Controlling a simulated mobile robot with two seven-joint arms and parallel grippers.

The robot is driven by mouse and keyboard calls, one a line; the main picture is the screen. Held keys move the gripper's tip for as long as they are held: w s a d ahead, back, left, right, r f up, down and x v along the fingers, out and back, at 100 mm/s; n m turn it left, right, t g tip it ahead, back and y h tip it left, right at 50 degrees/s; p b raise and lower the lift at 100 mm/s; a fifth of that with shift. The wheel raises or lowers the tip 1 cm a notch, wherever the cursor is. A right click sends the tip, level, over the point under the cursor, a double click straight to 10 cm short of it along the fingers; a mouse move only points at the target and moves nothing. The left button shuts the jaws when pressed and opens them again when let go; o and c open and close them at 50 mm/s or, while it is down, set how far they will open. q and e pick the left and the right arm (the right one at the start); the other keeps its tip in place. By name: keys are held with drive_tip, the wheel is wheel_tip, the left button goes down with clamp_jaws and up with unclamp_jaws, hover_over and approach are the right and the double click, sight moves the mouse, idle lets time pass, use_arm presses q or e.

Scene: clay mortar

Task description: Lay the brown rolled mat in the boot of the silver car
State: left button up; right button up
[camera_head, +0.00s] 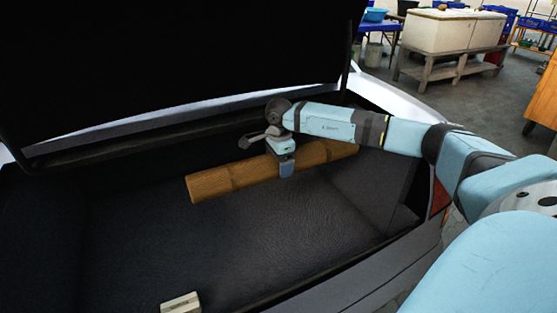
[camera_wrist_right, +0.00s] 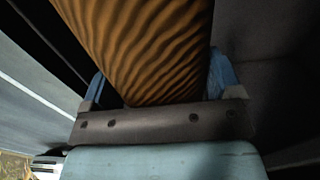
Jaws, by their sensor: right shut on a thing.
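The brown rolled mat (camera_head: 232,178) is inside the open boot (camera_head: 240,235) of the silver car (camera_head: 400,103) in the head view, lying crosswise and slightly slanted. My right gripper (camera_head: 286,170) is shut on the mat near its middle, from above. The right wrist view shows the mat (camera_wrist_right: 140,50) between the two blue fingers of my right gripper (camera_wrist_right: 160,85). I cannot tell whether the mat touches the boot floor. My left gripper is not in view.
A small pale block (camera_head: 181,303) lies at the boot's near edge. The raised dark boot lid (camera_head: 170,50) stands over the far side. The boot floor in front of the mat is clear. Behind the car are a white chest (camera_head: 455,30) on a stand and a wooden cabinet (camera_head: 544,95).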

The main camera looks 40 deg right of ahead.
use_arm(q)
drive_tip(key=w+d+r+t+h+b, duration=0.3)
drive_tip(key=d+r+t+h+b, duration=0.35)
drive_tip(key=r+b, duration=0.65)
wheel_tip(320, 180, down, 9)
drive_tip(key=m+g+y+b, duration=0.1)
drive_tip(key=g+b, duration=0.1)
drive_tip(key=b, duration=0.4)
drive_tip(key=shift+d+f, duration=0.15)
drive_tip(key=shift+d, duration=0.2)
use_arm(e)
drive_tip(key=shift+f, duration=16)
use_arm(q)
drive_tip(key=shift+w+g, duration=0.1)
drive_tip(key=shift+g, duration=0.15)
use_arm(e)
drive_tip(key=o, duration=1.1)
use_arm(q)
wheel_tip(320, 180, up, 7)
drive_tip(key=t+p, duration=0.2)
drive_tip(key=p, duration=0.2)
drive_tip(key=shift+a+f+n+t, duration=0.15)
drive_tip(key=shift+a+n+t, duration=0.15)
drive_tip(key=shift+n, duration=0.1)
use_arm(e)
wheel_tip(320, 180, up, 14)
